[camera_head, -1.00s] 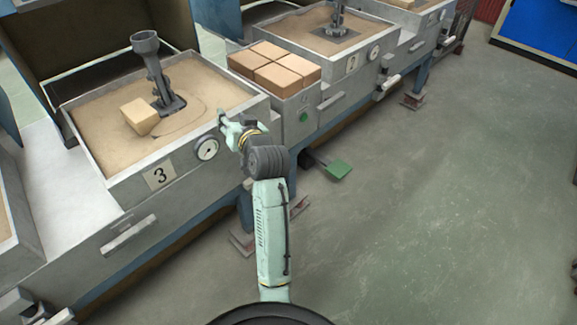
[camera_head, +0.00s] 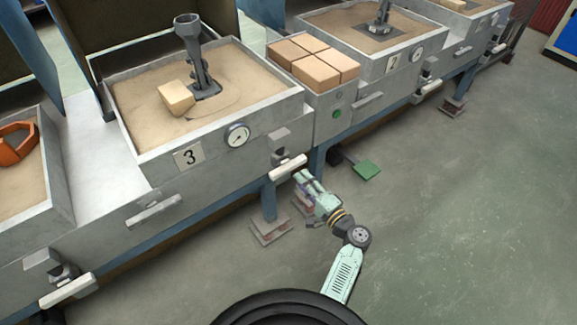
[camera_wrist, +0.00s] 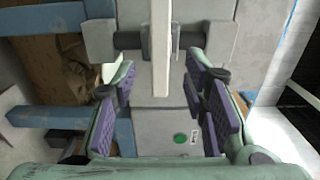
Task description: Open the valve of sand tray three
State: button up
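Sand tray three (camera_head: 160,165) carries the number plate 3 (camera_head: 189,157) and a round gauge (camera_head: 237,136) on its front. Its valve (camera_head: 279,142) sits at the right end of the front, with a pale bar handle (camera_head: 288,167) sticking out. My gripper (camera_head: 301,178) is just below and in front of this handle. In the wrist view the handle (camera_wrist: 160,45) runs down the middle, between the lines of the two purple-padded fingers. My gripper (camera_wrist: 160,78) is open, and I see no finger touching the handle.
A box with a green button (camera_head: 337,112) and tan blocks (camera_head: 313,60) adjoins on the right. Another valve handle (camera_head: 68,291) juts out at lower left. The floor at right is clear.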

aim_at(290, 169)
jog(key=p+x, duration=0.1)
jog(key=x, duration=0.7)
jog(key=shift+w+a, duration=0.15)
jog(key=shift+c, duration=0.6)
grip_shut()
